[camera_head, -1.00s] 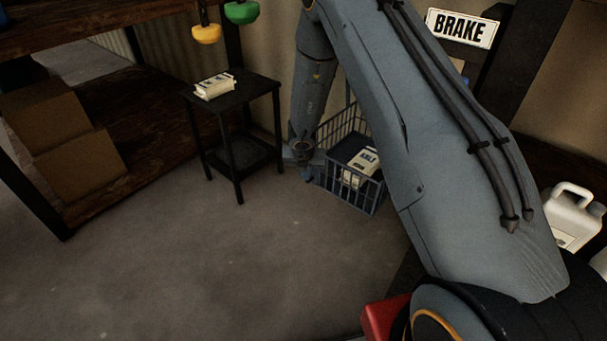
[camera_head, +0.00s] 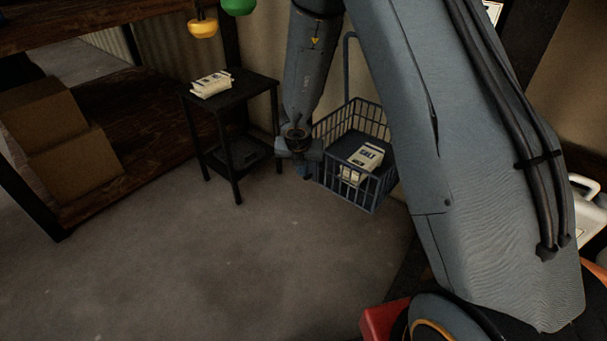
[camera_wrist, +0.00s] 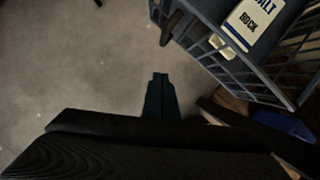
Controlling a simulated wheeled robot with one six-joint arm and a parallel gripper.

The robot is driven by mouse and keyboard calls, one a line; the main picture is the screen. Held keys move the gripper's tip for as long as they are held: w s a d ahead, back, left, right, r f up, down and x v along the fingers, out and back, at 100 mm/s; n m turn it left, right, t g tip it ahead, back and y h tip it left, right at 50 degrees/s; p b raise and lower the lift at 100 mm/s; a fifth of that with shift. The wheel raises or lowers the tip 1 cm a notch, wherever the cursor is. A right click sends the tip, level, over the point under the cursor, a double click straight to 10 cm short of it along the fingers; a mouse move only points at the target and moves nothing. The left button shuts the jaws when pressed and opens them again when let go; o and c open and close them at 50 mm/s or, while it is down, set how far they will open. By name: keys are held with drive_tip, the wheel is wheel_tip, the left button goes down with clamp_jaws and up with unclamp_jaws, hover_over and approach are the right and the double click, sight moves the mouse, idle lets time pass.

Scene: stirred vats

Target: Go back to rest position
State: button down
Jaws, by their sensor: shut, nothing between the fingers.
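My gripper (camera_head: 306,174) hangs low at the end of my arm, just left of a blue wire basket (camera_head: 372,192). It also shows in the wrist view (camera_wrist: 160,80), with its fingers together and nothing between them, above the grey floor. In the basket lies a white packet with dark lettering (camera_head: 366,156), and part of another pale packet (camera_head: 349,176) shows behind the front bars. The lettered packet also shows at the top of the wrist view (camera_wrist: 254,22). My arm hides part of the basket's right side.
A small black table (camera_head: 254,92) with white packets (camera_head: 211,84) stands left of my gripper. A wooden shelf with cardboard boxes (camera_head: 68,163) is at the far left. Yellow (camera_head: 202,28) and green (camera_head: 238,5) pieces hang above. A white jug (camera_head: 590,210) is at right. The front floor is clear.

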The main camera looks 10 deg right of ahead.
drive_tip(key=s+a+r+n+y, duration=0.1)
drive_tip(key=s+r+n+y, duration=0.1)
drive_tip(key=s+r+n, duration=0.65)
drive_tip(key=s+a+r+n+y, duration=0.1)
drive_tip(key=r+n, duration=0.5)
drive_tip(key=n, duration=0.7)
drive_tip(key=s+d+r+n+g, duration=0.1)
drive_tip(key=s+d+n, duration=0.2)
drive_tip(key=s+n, duration=0.6)
drive_tip(key=s+d+r+n+g+h, duration=0.1)
drive_tip(key=s+d+n+g, duration=0.1)
drive_tip(key=s+n, duration=0.6)
drive_tip(key=shift+s+d+r+n+h+p, duration=0.15)
drive_tip(key=shift+s+d+n+h+p, duration=0.2)
drive_tip(key=shift+d+n, duration=0.45)
